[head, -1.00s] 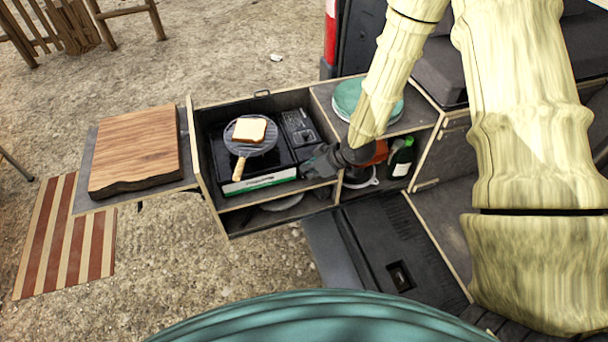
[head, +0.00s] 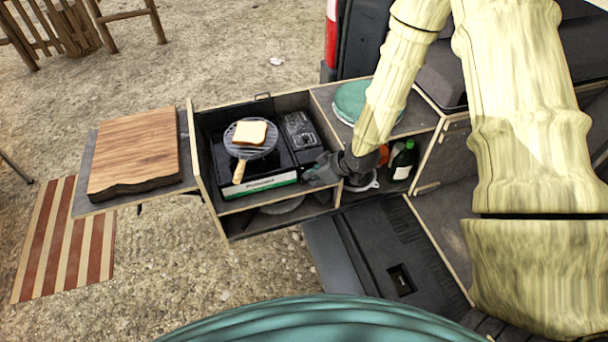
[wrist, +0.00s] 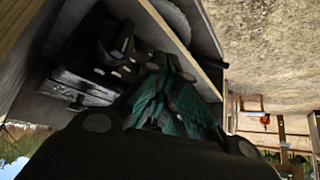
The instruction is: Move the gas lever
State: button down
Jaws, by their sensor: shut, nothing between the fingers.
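The black camping stove (head: 262,175) sits in the pull-out drawer, with a green and white label on its front. A round grill pan (head: 242,151) with a wooden handle and a slice of bread (head: 250,133) on it rests on the stove. The stove's dark control panel (head: 300,131) is at its right; I cannot make out the gas lever in the head view. My gripper (head: 312,172) is shut and empty at the stove's front right corner. In the wrist view, my gripper's fingers (wrist: 168,95) are close to a dark panel with a rounded knob-like part (wrist: 115,45).
A wooden cutting board (head: 135,150) lies on the side shelf at left. Green plates (head: 352,98) sit on the counter at right, above a compartment with a dark green bottle (head: 402,162). The drawer's wooden walls (head: 203,165) enclose the stove.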

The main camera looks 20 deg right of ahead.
jog(key=shift+s+d+r, duration=0.3)
jog(key=shift+s+d, duration=0.3)
jog(key=shift+s, duration=0.05)
jog(key=v, duration=1.2)
jog(key=shift+f, duration=0.1)
jog(key=s+a+f+m+g+h+b, duration=0.1)
jog(key=s+f+m, duration=0.3)
jog(key=s+f, duration=1)
jog(key=s+a+f+m+g+h+b, duration=0.2)
jog(key=s+f+m+g+h+b, duration=0.1)
jog(key=s+f, duration=1.1)
jog(key=shift+a+f+m+g+h+b, duration=0.4)
jog(key=shift+f+m+g, duration=0.3)
jog(key=shift+f+g, duration=0.1)
